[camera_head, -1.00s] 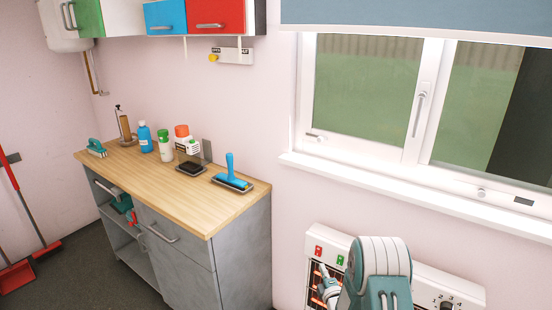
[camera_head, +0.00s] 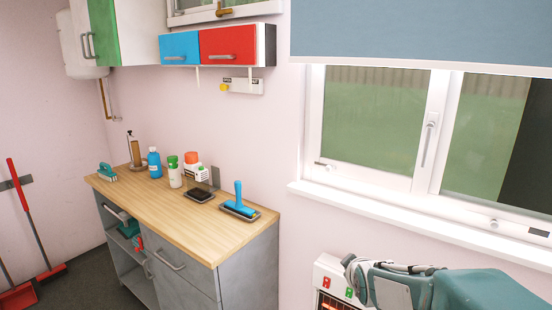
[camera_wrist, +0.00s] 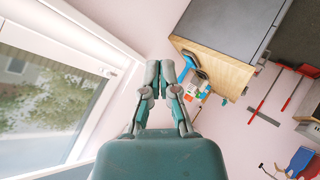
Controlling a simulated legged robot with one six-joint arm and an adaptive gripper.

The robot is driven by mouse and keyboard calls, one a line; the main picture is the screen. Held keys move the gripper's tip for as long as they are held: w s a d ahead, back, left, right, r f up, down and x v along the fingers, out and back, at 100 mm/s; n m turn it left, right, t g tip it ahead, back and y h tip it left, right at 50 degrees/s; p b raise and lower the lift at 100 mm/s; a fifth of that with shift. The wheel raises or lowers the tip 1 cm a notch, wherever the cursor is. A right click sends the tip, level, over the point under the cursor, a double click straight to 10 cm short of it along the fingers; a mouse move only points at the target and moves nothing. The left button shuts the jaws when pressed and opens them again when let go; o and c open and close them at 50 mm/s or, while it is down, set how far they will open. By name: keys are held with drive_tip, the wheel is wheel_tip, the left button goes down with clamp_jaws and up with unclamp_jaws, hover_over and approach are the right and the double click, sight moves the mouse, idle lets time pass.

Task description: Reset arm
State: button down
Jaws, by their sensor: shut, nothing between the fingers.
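My gripper (camera_wrist: 160,75) shows in the wrist view with its two grey fingers close together and nothing between them. It is in free air, apart from the counter and the window. In the head view only a teal and grey part of my arm shows at the bottom right, and the fingers cannot be made out there.
A wood-topped cabinet (camera_head: 240,238) stands at the left, bearing a blue-handled tool (camera_head: 239,200), bottles and a dark sponge-like block. A window (camera_head: 385,115) is at the right. A panel with red and green switches (camera_head: 335,285) is behind my arm.

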drive_tip(key=s+a+r+m+g, duration=0.1)
drive_tip(key=s+m, duration=0.3)
drive_tip(key=s, duration=0.9)
drive_tip(key=s+a+r+m+g, duration=0.1)
drive_tip(key=s+r+m+g, duration=0.2)
drive_tip(key=s, duration=1.1)
drive_tip(key=shift+s+a+r+m+g, duration=0.15)
drive_tip(key=shift+s+m+g, duration=0.05)
drive_tip(key=shift+m+g, duration=0.35)
